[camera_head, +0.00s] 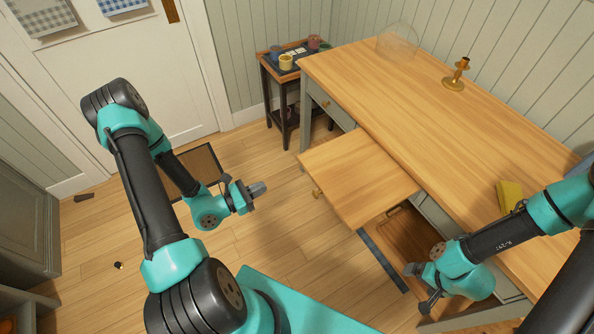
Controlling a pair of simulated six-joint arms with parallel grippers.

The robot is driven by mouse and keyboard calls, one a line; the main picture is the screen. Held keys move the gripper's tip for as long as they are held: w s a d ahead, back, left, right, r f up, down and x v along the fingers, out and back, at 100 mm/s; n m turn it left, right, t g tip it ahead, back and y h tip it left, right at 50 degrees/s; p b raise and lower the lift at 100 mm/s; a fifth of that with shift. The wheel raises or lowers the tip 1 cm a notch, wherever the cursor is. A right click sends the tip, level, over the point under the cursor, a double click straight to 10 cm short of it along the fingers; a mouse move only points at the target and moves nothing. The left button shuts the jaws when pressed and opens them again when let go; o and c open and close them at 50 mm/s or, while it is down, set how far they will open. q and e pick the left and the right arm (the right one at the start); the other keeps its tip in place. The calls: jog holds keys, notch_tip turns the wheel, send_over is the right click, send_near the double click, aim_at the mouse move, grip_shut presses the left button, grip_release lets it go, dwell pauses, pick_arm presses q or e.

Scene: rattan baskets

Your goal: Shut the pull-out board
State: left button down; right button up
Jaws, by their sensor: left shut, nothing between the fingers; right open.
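The pull-out board (358,176) is a flat light-wood panel. It sticks out from the front of the wooden-topped desk (432,92), with a small brass knob (316,194) on its front edge. My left gripper (258,188) is shut and empty, in the air to the left of the board and apart from it. My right gripper (424,287) is open at the lower right, near an open drawer (408,236) below and to the right of the board. The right fingertips are small and partly dark against the drawer.
A brass candlestick (456,76), a glass dome (397,42) and a yellow block (509,196) stand on the desk. A small side table (284,70) with cups is at the back. A dark mat (196,172) lies by the door.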

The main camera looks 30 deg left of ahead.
aim_at(304, 168)
pick_arm(q)
jog(key=x, duration=1.4)
jog(key=shift+d, duration=0.1)
jog(key=shift+w, duration=0.1)
